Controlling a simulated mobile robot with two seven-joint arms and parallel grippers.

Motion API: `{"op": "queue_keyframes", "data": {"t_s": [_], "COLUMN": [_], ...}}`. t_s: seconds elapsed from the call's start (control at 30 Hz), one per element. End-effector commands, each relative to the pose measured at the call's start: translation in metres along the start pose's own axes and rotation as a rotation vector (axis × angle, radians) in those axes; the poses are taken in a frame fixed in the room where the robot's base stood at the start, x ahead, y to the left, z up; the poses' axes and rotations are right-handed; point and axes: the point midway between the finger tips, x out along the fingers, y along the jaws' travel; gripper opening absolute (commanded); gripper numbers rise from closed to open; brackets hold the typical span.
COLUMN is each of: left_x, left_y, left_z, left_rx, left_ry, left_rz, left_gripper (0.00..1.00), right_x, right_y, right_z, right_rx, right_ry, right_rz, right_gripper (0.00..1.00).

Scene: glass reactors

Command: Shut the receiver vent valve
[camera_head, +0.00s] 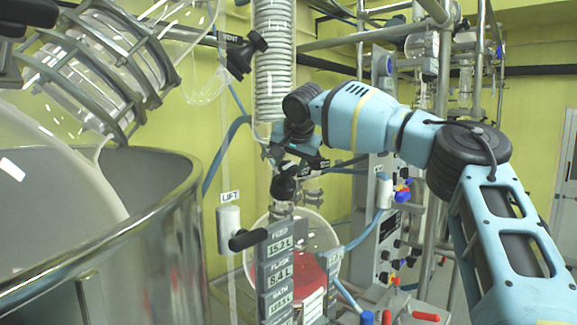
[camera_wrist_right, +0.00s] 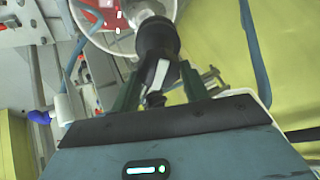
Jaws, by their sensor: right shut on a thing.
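A black valve handle (camera_head: 284,187) sits above the round glass receiver flask (camera_head: 322,238), which holds red liquid. My right gripper (camera_head: 290,165) is shut on this handle from above. In the right wrist view the handle (camera_wrist_right: 158,42) stands between the two dark green fingers, with a pale strip beside it. The handle's turn position is hard to tell, and the fingers partly hide its base. My left gripper is not in view.
A coiled glass condenser (camera_head: 273,70) hangs just above the right gripper. A large metal bath (camera_head: 150,235) fills the left. Display signs (camera_head: 277,262) and a LIFT handle (camera_head: 240,238) stand close below. Blue hoses and a control panel (camera_head: 385,240) are at the right.

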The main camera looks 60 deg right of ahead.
Motion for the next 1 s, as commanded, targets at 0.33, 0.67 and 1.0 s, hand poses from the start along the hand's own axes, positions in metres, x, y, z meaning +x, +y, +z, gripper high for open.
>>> {"op": "queue_keyframes", "data": {"t_s": [0.33, 0.67, 1.0], "left_x": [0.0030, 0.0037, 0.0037], "left_y": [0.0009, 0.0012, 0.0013], "left_z": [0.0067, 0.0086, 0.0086], "left_rx": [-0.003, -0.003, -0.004], "left_ry": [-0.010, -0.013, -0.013], "left_rz": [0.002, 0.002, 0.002], "left_gripper": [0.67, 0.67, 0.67], "right_x": [0.0006, -0.0001, -0.0004], "right_y": [0.0000, -0.0002, -0.0001], "right_z": [0.0004, 0.0002, 0.0000], "right_rx": [0.238, 0.338, 0.349], "right_ry": [0.000, 0.000, -0.001], "right_rz": [0.042, 0.058, 0.059], "right_gripper": [0.22, 0.23, 0.22]}}
